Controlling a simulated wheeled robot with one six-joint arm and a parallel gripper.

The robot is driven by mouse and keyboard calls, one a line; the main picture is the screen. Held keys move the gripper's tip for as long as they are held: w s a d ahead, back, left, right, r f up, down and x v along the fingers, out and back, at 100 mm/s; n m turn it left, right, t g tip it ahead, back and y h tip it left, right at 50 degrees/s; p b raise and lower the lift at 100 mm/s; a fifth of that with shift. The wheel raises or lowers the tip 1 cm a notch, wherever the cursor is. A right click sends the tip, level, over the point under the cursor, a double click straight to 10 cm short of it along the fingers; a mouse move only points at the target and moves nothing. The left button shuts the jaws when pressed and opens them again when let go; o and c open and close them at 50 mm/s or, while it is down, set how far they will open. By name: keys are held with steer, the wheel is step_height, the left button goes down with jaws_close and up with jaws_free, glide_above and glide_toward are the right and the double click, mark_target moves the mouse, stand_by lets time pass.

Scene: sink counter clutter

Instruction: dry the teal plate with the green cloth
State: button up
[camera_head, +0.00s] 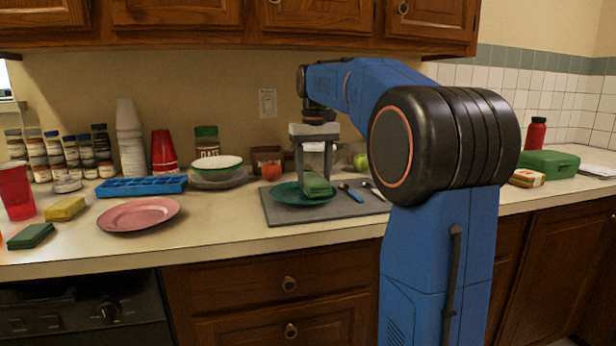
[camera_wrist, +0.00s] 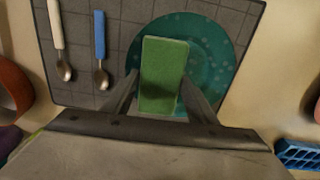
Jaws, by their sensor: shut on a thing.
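The teal plate (camera_head: 285,196) lies on a dark grey mat on the counter; it also shows in the wrist view (camera_wrist: 215,62). The green cloth (camera_head: 317,186) is a folded block over the right part of the plate, and it shows in the wrist view (camera_wrist: 163,62). My gripper (camera_head: 316,172) points down and is shut on the cloth, with one finger on each side of it in the wrist view (camera_wrist: 162,85). The cloth is at or just above the plate's surface; I cannot tell whether it touches. It hides part of the plate.
Two spoons (camera_head: 350,192) lie on the mat (camera_head: 330,210) beside the plate. A pink plate (camera_head: 138,214), blue ice tray (camera_head: 142,187), bowl (camera_head: 216,163) and tomato (camera_head: 271,171) stand left of the mat. A dark green block (camera_head: 30,236) and yellow block (camera_head: 65,208) lie far left.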

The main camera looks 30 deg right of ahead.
mark_target(305, 180)
steer(key=shift+w+a, duration=0.2)
steer(key=shift+a, duration=1.55)
steer(key=shift+w+a, duration=0.2)
steer(key=shift+a, duration=1.5)
steer(key=shift+s+d, duration=0.4)
steer(key=shift+d, duration=0.7)
steer(key=shift+s+d, duration=0.4)
steer(key=shift+d, duration=0.75)
steer(key=shift+s+d, duration=0.4)
steer(key=shift+d, duration=0.7)
steer(key=shift+w+a, duration=0.5)
steer(key=shift+a, duration=0.6)
steer(key=shift+w+a, duration=0.5)
steer(key=shift+a, duration=0.6)
steer(key=shift+w+a, duration=0.5)
steer(key=shift+a, duration=0.6)
steer(key=shift+s+d, duration=0.3)
steer(key=shift+d, duration=0.85)
steer(key=shift+s+d, duration=0.3)
steer(key=shift+d, duration=0.8)
steer(key=shift+s+d, duration=0.3)
steer(key=shift+d, duration=0.85)
steer(key=shift+w+a, duration=0.2)
steer(key=shift+a, duration=3.35)
steer(key=shift+s+d, duration=0.2)
steer(key=shift+d, duration=1.75)
